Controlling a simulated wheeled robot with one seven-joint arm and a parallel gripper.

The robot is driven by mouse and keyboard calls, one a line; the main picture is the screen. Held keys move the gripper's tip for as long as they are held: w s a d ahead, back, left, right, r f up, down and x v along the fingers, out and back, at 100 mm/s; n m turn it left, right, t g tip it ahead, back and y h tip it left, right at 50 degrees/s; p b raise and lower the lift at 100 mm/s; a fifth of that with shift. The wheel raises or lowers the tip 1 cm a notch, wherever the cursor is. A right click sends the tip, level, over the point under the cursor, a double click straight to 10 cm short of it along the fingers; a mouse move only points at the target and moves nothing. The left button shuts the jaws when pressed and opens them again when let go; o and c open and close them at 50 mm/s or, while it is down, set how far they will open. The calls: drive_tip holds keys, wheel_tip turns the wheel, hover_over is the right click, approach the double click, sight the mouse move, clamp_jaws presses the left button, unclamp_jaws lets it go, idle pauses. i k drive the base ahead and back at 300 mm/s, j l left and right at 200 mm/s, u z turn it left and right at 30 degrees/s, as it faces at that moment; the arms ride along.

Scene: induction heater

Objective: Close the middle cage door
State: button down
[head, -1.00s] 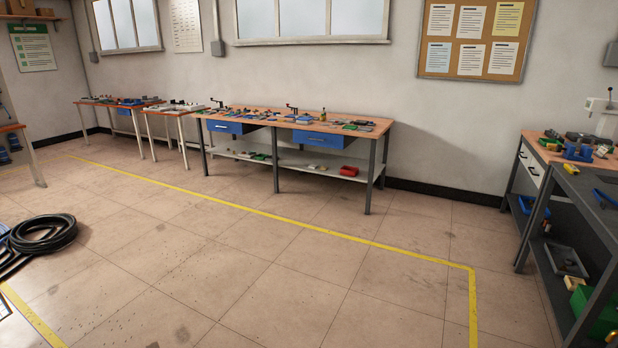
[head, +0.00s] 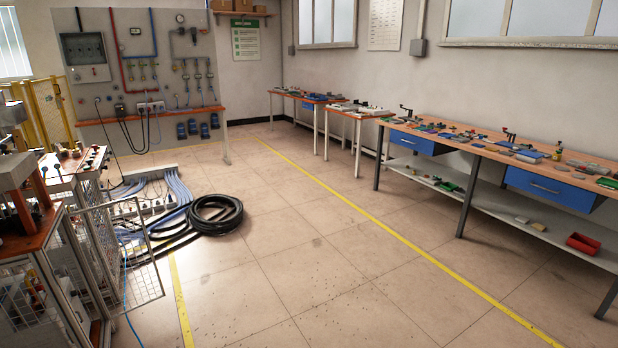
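A wire-mesh cage door (head: 124,245) with a light metal frame stands swung open at the left of the head view. It juts out to the right from the caged machine (head: 35,265), over the floor. I cannot tell whether it is the middle door, as the machine's left part is cut off by the picture edge. A mesh panel (head: 28,300) shows on the machine's nearer side. My gripper is not in view.
Black coiled hose (head: 215,214) and bundled cables (head: 160,190) lie on the floor beyond the door. A thin blue cable (head: 125,300) runs along the floor near the door. Workbenches (head: 500,160) line the right wall. The tiled floor (head: 310,260) between is clear.

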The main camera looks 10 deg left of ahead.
sight(68, 215)
drive_tip(key=i+j+u, duration=0.15)
drive_tip(key=i+u, duration=0.2)
drive_tip(key=i, duration=0.35)
drive_tip(key=i+u, duration=0.3)
drive_tip(key=i, duration=0.4)
drive_tip(key=i+l+u, duration=0.35)
drive_tip(key=i, duration=0.35)
drive_tip(key=i+j+u, duration=0.1)
drive_tip(key=i+u, duration=0.2)
drive_tip(key=i, duration=0.6)
drive_tip(key=i+u, duration=0.3)
drive_tip(key=i, duration=0.6)
drive_tip(key=i+z, duration=0.15)
drive_tip(key=z, duration=0.15)
drive_tip(key=i+z, duration=0.15)
drive_tip(key=z, duration=0.15)
